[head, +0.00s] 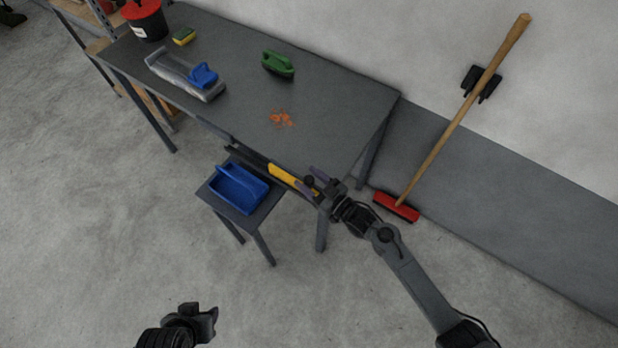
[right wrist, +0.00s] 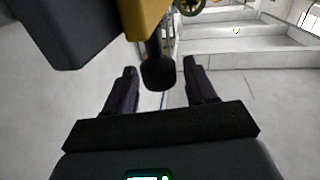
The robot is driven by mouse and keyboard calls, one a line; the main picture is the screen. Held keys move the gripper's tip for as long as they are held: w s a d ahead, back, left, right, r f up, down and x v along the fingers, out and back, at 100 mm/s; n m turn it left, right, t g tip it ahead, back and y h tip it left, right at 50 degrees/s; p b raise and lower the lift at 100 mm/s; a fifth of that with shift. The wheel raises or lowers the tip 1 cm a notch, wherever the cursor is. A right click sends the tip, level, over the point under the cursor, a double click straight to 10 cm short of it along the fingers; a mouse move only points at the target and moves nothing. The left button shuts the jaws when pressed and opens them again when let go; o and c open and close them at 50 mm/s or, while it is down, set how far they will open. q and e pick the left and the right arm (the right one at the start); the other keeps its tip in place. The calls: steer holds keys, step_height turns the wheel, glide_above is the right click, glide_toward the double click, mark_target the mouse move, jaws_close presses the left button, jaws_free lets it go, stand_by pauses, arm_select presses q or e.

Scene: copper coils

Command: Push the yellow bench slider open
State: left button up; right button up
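The yellow slider (head: 286,177) runs along the front edge of the grey workbench (head: 235,88), towards its right end. A black knob (head: 309,180) sits at the slider's right end. In the right wrist view the yellow part (right wrist: 145,18) is at the top, with the dark round knob (right wrist: 158,73) below it. My right gripper (head: 317,181) is at the knob. Its fingers (right wrist: 158,80) are apart, one on each side of the knob, with gaps visible on both sides. My left gripper (head: 203,322) is low at the bottom left, away from the bench; its fingers are unclear.
A blue tote (head: 240,188) stands on a small side table (head: 213,201) just left of the slider. On the bench are a green brush (head: 277,64), an orange spill (head: 281,118) and a blue-handled tool (head: 203,75). A red broom (head: 398,207) leans at the right.

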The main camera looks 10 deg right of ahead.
steer(key=shift+s+d, duration=0.1)
steer(key=v, duration=1)
steer(key=shift+s+d, duration=0.2)
steer(key=shift+s, duration=0.05)
stand_by(0.3)
